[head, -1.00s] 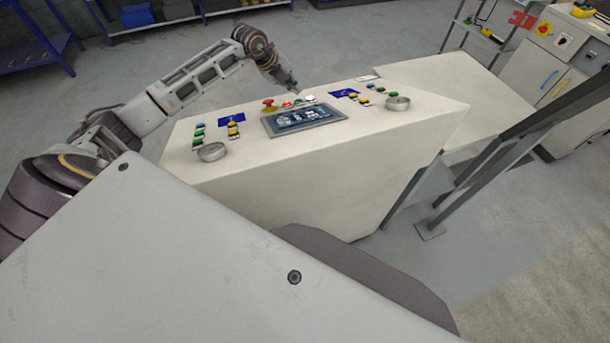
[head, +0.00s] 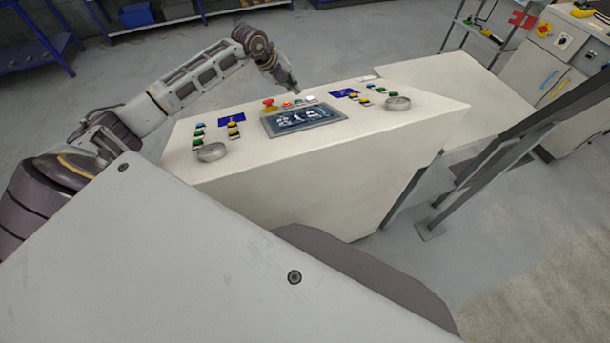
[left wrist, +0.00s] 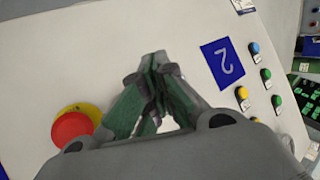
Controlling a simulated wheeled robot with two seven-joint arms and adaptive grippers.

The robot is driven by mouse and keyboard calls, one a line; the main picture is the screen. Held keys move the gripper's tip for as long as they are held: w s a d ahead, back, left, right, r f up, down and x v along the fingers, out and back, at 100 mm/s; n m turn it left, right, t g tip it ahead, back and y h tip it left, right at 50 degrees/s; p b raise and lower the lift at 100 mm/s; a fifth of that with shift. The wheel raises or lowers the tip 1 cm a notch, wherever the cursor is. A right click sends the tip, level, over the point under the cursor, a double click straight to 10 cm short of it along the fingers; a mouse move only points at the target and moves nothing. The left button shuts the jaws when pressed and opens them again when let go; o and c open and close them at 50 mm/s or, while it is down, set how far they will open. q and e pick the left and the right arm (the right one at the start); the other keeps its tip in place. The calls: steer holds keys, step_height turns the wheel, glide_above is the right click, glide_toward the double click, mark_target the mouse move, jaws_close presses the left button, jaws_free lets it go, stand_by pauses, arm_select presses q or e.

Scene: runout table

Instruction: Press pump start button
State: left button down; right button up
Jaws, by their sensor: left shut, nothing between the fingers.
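The white control desk (head: 330,160) carries a row of buttons behind its screen (head: 303,119). In that row are a red mushroom button (head: 268,103) on a yellow base, small red or orange buttons (head: 287,104) and a white one (head: 310,98). Which of them is the pump start button I cannot read. My left gripper (head: 293,90) is shut and empty, pointing down over the row near the white button. In the left wrist view the shut fingertips (left wrist: 154,60) hide the desk below them; the red mushroom button (left wrist: 72,128) is to their left. My right gripper is not in view.
Button groups with blue number plates (head: 232,117) and (head: 344,93) flank the screen. The plate marked 2 (left wrist: 222,63) has blue, green and yellow buttons beside it. Round metal knobs (head: 212,152) and (head: 397,103) sit near the desk's front edge. Grey posts (head: 480,170) stand at the right.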

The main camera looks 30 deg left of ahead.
arm_select(q)
steer(key=shift+s+d+f+b, duration=0.15)
steer(key=shift+f+b, duration=0.05)
steer(key=shift+f, duration=0.25)
steer(key=shift+s+d+f+b, duration=0.15)
steer(key=shift+f+b, duration=0.05)
steer(key=shift+f, duration=0.2)
stand_by(1.5)
steer(key=shift+r, duration=0.1)
steer(key=shift+w+a+r+p, duration=0.15)
steer(key=shift+r+p, duration=0.1)
steer(key=shift+r, duration=0.15)
steer(key=shift+w+a+r+p, duration=0.15)
steer(key=shift+r+p, duration=0.05)
steer(key=shift+r, duration=0.2)
steer(key=shift+w+a+r+p, duration=0.3)
steer(key=shift+r+p, duration=0.2)
steer(key=shift+r, duration=0.4)
steer(key=shift+w+a+r+p, duration=0.3)
steer(key=shift+r+p, duration=0.2)
steer(key=shift+r, duration=0.4)
steer(key=shift+w+a+r+p, duration=0.2)
steer(key=shift+a+r+p, duration=0.25)
steer(key=shift+r, duration=0.45)
steer(key=shift+d, duration=0.1)
